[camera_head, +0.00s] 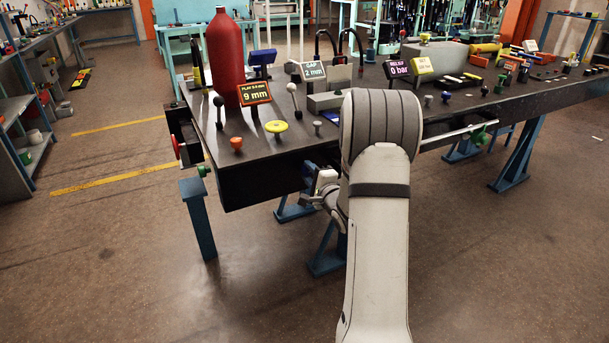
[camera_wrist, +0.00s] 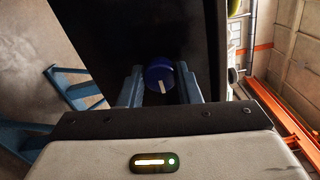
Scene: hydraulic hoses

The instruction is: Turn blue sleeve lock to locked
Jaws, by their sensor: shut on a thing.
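The blue sleeve lock (camera_wrist: 158,72) is a round blue knob with a white mark. In the wrist view it sits against the dark front face of the bench, between my two fingers. My gripper (camera_wrist: 160,84) is shut on it, with one finger on each side. The white mark points down in the picture, tilted slightly. In the head view my gripper (camera_head: 318,182) is at the bench's front edge, partly hidden by my arm. A bit of blue shows beside it there, but the sleeve lock cannot be made out clearly.
The dark bench (camera_head: 262,165) carries a red bottle (camera_head: 225,58), a 9 mm display (camera_head: 254,92), a 2 mm display (camera_head: 312,71), a 0 bar display (camera_head: 398,69), levers and a yellow knob (camera_head: 276,127). Blue legs (camera_head: 199,215) stand below. The floor in front is clear.

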